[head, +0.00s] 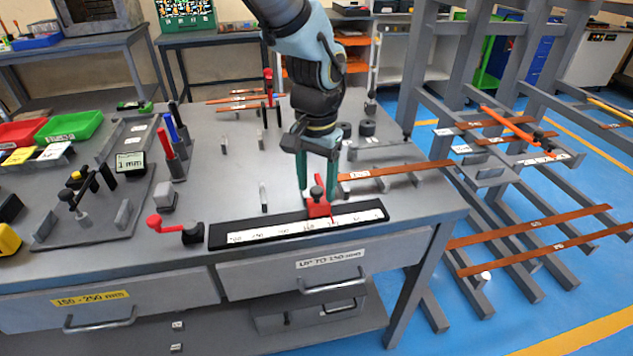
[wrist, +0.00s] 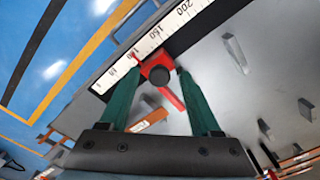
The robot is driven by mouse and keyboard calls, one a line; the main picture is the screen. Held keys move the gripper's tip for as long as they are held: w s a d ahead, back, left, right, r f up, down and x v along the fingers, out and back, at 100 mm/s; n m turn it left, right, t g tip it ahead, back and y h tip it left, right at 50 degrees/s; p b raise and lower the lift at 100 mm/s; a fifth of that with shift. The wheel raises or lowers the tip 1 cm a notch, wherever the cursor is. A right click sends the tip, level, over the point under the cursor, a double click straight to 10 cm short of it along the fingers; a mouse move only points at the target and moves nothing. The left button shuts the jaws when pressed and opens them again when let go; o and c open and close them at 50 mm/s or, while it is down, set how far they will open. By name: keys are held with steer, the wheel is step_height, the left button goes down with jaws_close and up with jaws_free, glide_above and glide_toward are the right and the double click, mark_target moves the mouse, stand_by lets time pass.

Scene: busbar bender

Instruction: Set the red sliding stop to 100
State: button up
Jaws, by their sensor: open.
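The red sliding stop (head: 319,209) sits on the white scale (head: 290,227) of a black rail at the table's front edge. In the wrist view the red stop (wrist: 171,98) has a dark round knob on top, and its pointer lies over the scale (wrist: 147,45). Numbers including 200 and 150 show up the scale from it; the exact reading at the pointer is too small to tell. My gripper (head: 317,188) is open, fingers pointing down at the stop. In the wrist view my gripper (wrist: 157,73) has one green finger on each side of the knob; contact cannot be told.
A red-handled crank (head: 155,222) stands at the rail's left end. A copper bar (head: 395,170) lies on supports right of my gripper. Small grey posts (head: 263,196) stand behind the rail. A rack with copper bars (head: 530,230) is at the right.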

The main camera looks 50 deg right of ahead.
step_height(320, 180, up, 11)
steer(key=b, duration=0.2)
stand_by(0.3)
steer(key=shift+f, duration=0.1)
stand_by(0.3)
steer(key=w+a+f+n, duration=0.3)
steer(key=w+a+n, duration=0.3)
steer(key=w+a, duration=1.25)
steer(key=w+a+f+n, duration=0.2)
steer(key=a+n, duration=0.2)
steer(key=a, duration=1)
steer(key=w+a+f+n+t, duration=0.1)
steer(key=a+n, duration=0.4)
steer(key=a, duration=0.9)
steer(key=shift+w+f+n+t, duration=0.3)
steer(key=shift+w+f, duration=0.2)
steer(key=shift+f, duration=0.05)
steer(key=shift+a, duration=0.1)
